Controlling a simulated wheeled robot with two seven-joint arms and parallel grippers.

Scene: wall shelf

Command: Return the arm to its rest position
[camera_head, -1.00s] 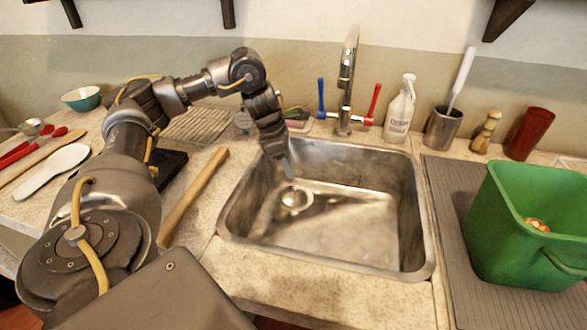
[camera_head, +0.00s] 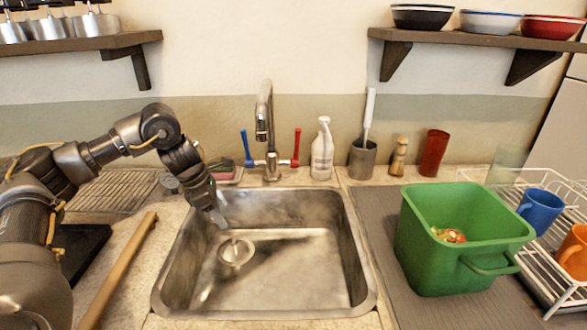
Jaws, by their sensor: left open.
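My left gripper (camera_head: 218,212) is at the end of the arm that comes in from the left. It points down over the left back part of the steel sink (camera_head: 335,262). It is open, and I see nothing held in it. The arm is bent, with its elbow high in front of the back wall. The round drain (camera_head: 236,251) lies in the sink bottom, below the gripper in the picture. My right gripper is not in view.
A tap (camera_head: 264,125) stands behind the sink, with a white bottle (camera_head: 322,150) beside it. A green bin (camera_head: 445,256) and a dish rack (camera_head: 560,268) stand to the right. A wooden handle (camera_head: 118,270) lies left of the sink. Shelves (camera_head: 470,38) hang above.

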